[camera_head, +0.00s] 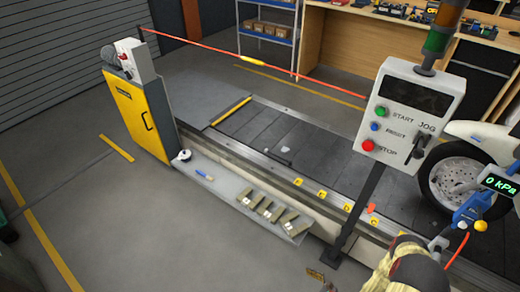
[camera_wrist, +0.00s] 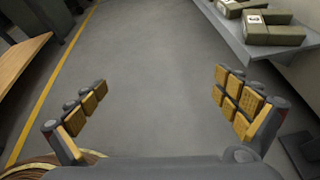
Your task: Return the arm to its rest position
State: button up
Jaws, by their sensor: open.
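My gripper (camera_wrist: 160,88) is open in the wrist view. Its two padded fingers stand wide apart, with only bare grey floor showing between them, and it holds nothing. A grey ledge (camera_wrist: 232,32) with olive-grey blocks (camera_wrist: 272,35) lies beyond the right finger, apart from it. In the head view, a small brownish piece at the bottom edge may be a fingertip of mine, but most of the gripper is out of that picture.
The slat conveyor (camera_head: 262,130) runs along the ledge (camera_head: 225,186) bearing several blocks (camera_head: 268,207). A control panel (camera_head: 408,112) on a post (camera_head: 360,210) and a car wheel (camera_head: 460,180) stand at right. A yellow cabinet (camera_head: 137,110) stands left. Floor (camera_head: 130,220) is clear at lower left.

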jog(key=s+d+r+n+g+h+p, duration=0.15)
jog(key=r+n+g, duration=0.4)
jog(key=r, duration=1.15)
jog(key=s+d+r+n+g+h, duration=0.25)
jog(key=r+n, duration=0.65)
jog(key=r, duration=0.7)
jog(key=s+d+r+n+g+h, duration=0.25)
jog(key=r+n, duration=0.45)
jog(key=r, duration=1)
jog(key=s+a+r+n+t+h, duration=0.1)
jog(key=a+r+n+t, duration=0.1)
jog(key=r, duration=0.6)
jog(key=s+a+r+n+t+h+p, duration=0.1)
jog(key=s+r+n+t+h, duration=0.1)
jog(key=r, duration=0.7)
jog(key=s+a+r+n+t+h, duration=0.1)
jog(key=r+t, duration=0.3)
jog(key=r, duration=0.4)
jog(key=shift+s+a+r+n+p, duration=0.25)
jog(key=shift+a+r+n+p, duration=0.15)
jog(key=shift+a, duration=0.45)
jog(key=shift+f, duration=0.1)
jog(key=shift+c, duration=1.2)
